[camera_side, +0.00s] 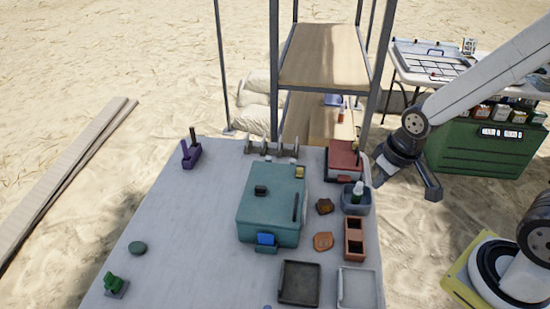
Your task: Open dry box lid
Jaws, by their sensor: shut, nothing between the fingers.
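The dry box is most likely the teal box (262,230) in the middle of the grey table; its lid (275,187) is down on it. A dark bar like a handle (295,207) lies on the lid's right side, and a blue latch-like piece (265,240) is on the front. A small black block (260,190) sits on the lid. My gripper (382,180) is to the right of the box, by the table's right edge, apart from the box. It is shut and empty.
A red box (344,157), a blue bin with a bottle (355,205), a brown open box (354,240) and two trays (299,284) (356,290) crowd the table's right side. A shelf rack (281,87) stands behind. The table's left (185,225) is mostly clear.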

